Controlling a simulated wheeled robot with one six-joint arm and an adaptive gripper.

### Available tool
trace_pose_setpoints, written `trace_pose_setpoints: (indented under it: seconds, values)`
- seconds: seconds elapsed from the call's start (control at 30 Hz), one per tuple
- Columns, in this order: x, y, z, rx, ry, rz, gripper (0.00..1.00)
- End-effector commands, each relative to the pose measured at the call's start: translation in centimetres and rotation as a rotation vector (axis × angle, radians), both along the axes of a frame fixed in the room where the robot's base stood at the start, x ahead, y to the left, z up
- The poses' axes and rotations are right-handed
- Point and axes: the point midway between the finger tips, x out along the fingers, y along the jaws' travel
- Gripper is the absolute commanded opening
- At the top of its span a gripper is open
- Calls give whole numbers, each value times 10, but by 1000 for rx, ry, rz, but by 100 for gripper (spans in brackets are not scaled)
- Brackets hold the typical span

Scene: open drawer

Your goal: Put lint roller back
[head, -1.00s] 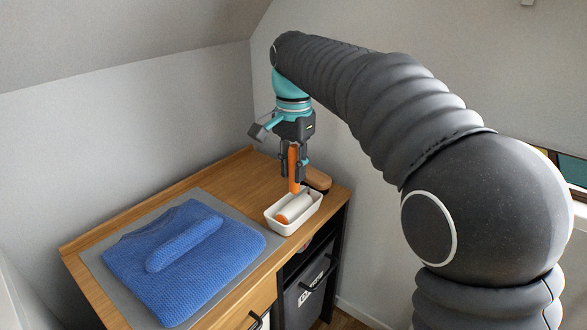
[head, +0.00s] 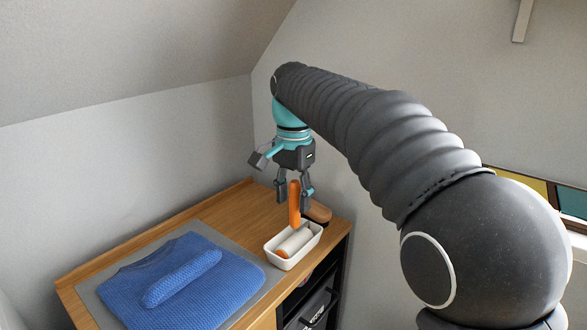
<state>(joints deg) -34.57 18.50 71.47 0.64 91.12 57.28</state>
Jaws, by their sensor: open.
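The lint roller has an orange handle (head: 295,204) and a white roll (head: 295,242). Its roll lies in a white tray (head: 284,264) at the right end of the wooden top, and the handle sticks up out of it. My gripper (head: 293,204) is open, with its fingers on either side of the handle and apart from it. The bottom of the roller is hidden by the tray's front wall.
A brown wooden-backed object (head: 318,212) lies behind the tray. A folded blue sweater (head: 180,280) lies on a grey mat (head: 88,295) to the left. Open shelving with a dark bin (head: 318,305) is below the top. The back strip of wood (head: 185,212) is clear.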

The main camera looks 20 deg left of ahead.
Motion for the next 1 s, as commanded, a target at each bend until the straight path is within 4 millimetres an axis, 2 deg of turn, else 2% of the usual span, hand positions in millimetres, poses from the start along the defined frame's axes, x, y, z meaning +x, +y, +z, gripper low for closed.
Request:
trace_pose_setpoints:
  seconds: [0.3, 0.5, 0.7, 1.0]
  values:
    - [2, 1, 58, 2, -3, 0, 48]
    - [3, 0, 87, 1, -2, 0, 48]
    - [3, 1, 102, 1, 0, 0, 48]
    - [2, 0, 108, 0, 0, 0, 48]
